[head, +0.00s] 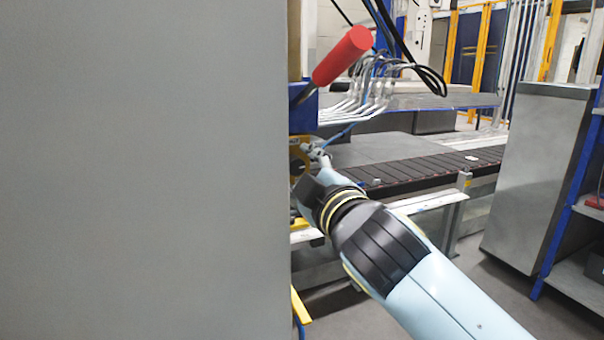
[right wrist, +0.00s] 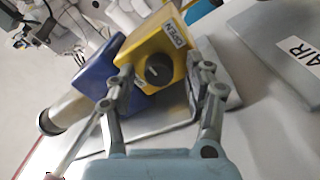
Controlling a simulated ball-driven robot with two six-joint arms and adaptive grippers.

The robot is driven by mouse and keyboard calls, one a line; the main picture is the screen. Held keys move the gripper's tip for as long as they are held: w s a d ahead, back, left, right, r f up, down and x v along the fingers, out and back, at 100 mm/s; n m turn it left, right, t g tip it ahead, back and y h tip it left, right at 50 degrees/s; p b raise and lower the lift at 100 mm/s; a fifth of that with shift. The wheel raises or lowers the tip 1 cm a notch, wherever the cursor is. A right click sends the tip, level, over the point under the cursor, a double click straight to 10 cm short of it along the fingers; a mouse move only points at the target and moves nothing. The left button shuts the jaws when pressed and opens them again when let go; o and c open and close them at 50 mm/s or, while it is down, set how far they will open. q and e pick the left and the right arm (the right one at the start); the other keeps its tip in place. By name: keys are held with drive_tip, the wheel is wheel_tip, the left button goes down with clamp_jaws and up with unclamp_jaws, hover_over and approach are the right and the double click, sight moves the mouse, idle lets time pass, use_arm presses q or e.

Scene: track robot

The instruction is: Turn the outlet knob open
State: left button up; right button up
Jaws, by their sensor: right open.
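The outlet knob (right wrist: 158,69) is a round black knob on a yellow block (right wrist: 150,40) labelled "OPEN", in the right wrist view. A slot or mark shows on its face. My right gripper (right wrist: 164,76) is open, with one finger to each side of the knob in the picture. I cannot tell whether either finger touches the knob or block. In the head view my right gripper (head: 318,152) is small beside the yellow and blue unit, and my arm and the grey panel hide much of it. My left gripper is not in view.
A large grey panel (head: 140,170) fills the left of the head view. A red handle (head: 342,55) sticks out above the unit. A blue block (right wrist: 98,75) adjoins the yellow one. An "AIR" label (right wrist: 300,50) is at right. A conveyor (head: 425,170) runs behind.

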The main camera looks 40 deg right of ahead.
drive_tip(key=v, duration=1.2)
